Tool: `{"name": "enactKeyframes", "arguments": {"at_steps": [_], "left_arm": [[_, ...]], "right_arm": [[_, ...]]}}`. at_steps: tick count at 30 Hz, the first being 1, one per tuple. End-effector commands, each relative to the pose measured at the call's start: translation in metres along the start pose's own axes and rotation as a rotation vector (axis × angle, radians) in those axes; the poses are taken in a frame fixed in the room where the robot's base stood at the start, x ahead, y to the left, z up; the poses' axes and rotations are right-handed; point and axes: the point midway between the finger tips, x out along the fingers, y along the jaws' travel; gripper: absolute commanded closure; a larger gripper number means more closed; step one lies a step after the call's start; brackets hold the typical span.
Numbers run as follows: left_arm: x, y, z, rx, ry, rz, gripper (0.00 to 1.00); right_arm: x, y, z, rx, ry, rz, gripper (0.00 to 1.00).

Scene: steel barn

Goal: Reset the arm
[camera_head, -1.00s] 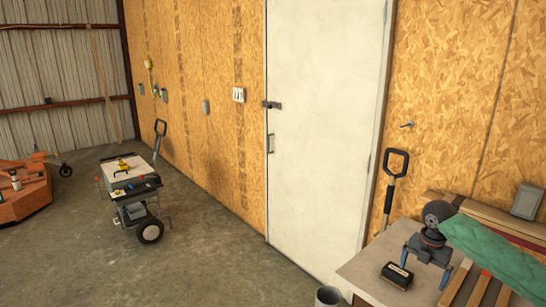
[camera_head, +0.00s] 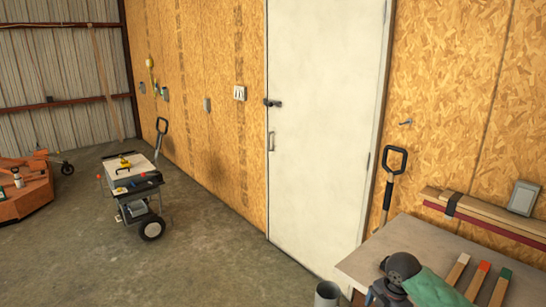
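My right arm reaches in at the bottom right, with its green link (camera_head: 432,290) and round dark joint over the front part of the workbench (camera_head: 425,238). My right gripper (camera_head: 382,296) is at the bottom edge of the picture, partly cut off, near the bench's left front corner. Its fingertips do not show clearly, so I cannot tell whether it is open or shut. My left gripper is not in view.
Several wooden handles (camera_head: 480,280) with coloured ends lie on the bench, right of my arm. Wood strips (camera_head: 485,215) lie along the wall. A grey bucket (camera_head: 327,294) stands beside the bench. A loaded cart (camera_head: 135,190) stands far left; the floor between is clear.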

Motion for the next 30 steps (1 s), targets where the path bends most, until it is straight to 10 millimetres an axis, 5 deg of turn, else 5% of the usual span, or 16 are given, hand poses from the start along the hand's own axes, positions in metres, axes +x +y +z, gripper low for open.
{"name": "enactKeyframes", "arguments": {"at_steps": [6,15,30], "left_arm": [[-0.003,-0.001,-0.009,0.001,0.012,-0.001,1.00],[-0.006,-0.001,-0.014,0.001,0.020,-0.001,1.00],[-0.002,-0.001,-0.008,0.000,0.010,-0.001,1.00]], "right_arm": [[0.040,-0.022,-0.066,0.188,0.035,0.055,0.00],[0.071,-0.060,-0.136,0.503,0.086,0.123,0.00],[0.087,-0.148,-0.208,1.146,0.149,0.199,0.00]]}}
